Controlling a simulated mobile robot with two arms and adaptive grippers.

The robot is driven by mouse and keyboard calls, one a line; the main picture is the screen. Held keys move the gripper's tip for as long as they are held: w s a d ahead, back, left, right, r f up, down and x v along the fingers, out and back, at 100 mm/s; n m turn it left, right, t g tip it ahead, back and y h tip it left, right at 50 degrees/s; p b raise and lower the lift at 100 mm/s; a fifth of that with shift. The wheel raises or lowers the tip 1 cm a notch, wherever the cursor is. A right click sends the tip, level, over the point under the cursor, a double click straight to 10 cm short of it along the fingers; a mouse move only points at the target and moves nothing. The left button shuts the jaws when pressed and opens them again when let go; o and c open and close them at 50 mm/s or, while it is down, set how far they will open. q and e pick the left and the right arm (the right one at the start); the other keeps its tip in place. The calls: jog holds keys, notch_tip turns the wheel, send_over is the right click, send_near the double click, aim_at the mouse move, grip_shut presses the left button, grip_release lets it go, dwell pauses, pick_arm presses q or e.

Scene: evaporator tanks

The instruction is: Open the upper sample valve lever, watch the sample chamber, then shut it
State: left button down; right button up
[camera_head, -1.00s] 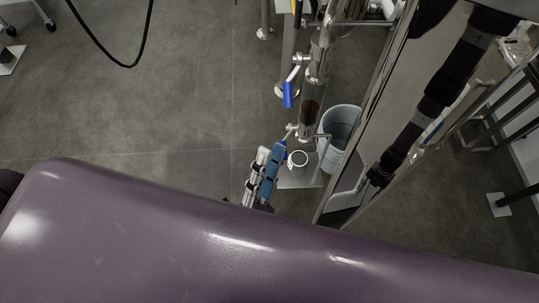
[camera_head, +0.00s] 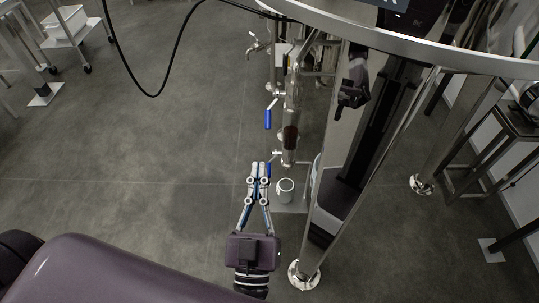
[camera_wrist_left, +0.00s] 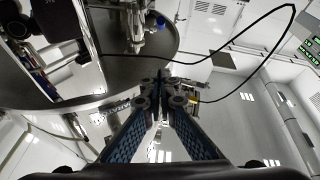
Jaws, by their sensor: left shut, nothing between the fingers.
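The upper sample valve lever has a blue handle (camera_head: 268,119) that hangs down from a metal valve on the vertical pipe in the head view. The sample chamber (camera_head: 290,137) is a short tube section below it, with dark brown content. My left gripper (camera_head: 258,165) is shut and empty, below the upper lever and apart from it. Its fingers partly cover the lower valve's handle. The closed fingers also show in the left wrist view (camera_wrist_left: 160,82). A dark gripper-like shape on the shiny tank looks like a reflection; I do not clearly see my right gripper.
The shiny tank stands just right of the pipe, with a metal leg and round foot (camera_head: 304,274). A black cable (camera_head: 157,94) loops at the upper left. Open grey floor (camera_head: 170,140) lies to the left.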

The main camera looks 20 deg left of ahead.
jog(key=w+a+r, duration=0.1)
jog(key=w+a, duration=0.3)
jog(key=w, duration=0.2)
pick_arm(q)
jog(key=w+a+b, duration=0.2)
jog(key=w+b, duration=0.1)
jog(key=w, duration=0.8)
jog(key=shift+w+a, duration=0.25)
jog(key=shift+w, duration=0.1)
pick_arm(e)
jog(key=shift+t, duration=0.3)
jog(key=f, duration=0.1)
jog(key=s+d+f, duration=0.1)
jog(key=f, duration=0.1)
jog(key=shift+s+d+f, duration=0.2)
jog(key=shift+s+f, duration=0.15)
jog(key=shift+s, duration=0.05)
jog(key=shift+a, duration=0.15)
